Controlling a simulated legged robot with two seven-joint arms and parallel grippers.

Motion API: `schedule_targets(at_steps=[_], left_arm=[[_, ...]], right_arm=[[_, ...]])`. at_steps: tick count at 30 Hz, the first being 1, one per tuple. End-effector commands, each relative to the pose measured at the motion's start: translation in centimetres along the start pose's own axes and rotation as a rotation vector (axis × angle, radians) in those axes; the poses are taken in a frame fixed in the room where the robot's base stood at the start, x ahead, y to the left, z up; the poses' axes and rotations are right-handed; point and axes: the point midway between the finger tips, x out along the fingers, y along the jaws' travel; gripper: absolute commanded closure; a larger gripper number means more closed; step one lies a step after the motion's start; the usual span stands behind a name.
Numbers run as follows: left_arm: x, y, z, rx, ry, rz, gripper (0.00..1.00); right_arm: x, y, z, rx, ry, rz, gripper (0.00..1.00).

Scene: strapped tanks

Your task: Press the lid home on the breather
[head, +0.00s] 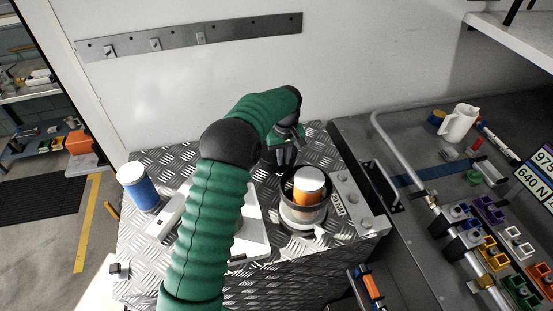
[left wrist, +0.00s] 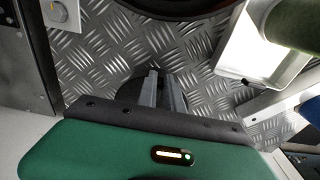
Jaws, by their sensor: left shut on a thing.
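The breather (head: 303,218) is a pale round housing with a dark rim, standing upright at the right of the tread-plate top. An orange cartridge with a white top (head: 309,183) stands inside it, and its mouth is uncovered. My left gripper (head: 284,156) is just behind and left of the housing. In the left wrist view its grey fingers (left wrist: 163,92) are shut on a dark round piece, which looks like the lid (left wrist: 126,92). The lid is low over the tread plate, beside the housing's dark rim (left wrist: 172,8). I cannot tell whether it touches the plate. My right gripper is out of view.
A blue canister with a white top (head: 138,187) stands at the left of the tread plate. A white tray (head: 257,232) lies partly under my left arm. A metal strip with knobs (head: 352,200) borders the right. A white jug (head: 459,122) stands on the right bench.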

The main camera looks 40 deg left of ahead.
Motion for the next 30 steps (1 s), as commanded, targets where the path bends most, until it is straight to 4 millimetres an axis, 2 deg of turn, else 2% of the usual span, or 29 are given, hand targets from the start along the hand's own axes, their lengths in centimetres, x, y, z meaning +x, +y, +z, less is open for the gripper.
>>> schedule_targets(at_steps=[17,27,30], left_arm=[[-2.5,0.0,-0.2,0.0,0.0,0.001,1.0],[-2.6,0.0,-0.2,0.0,0.001,0.001,1.0],[-3.5,0.3,0.0,-0.001,0.002,0.001,1.0]], right_arm=[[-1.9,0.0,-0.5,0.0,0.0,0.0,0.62],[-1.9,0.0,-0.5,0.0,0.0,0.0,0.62],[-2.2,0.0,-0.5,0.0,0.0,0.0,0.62]])
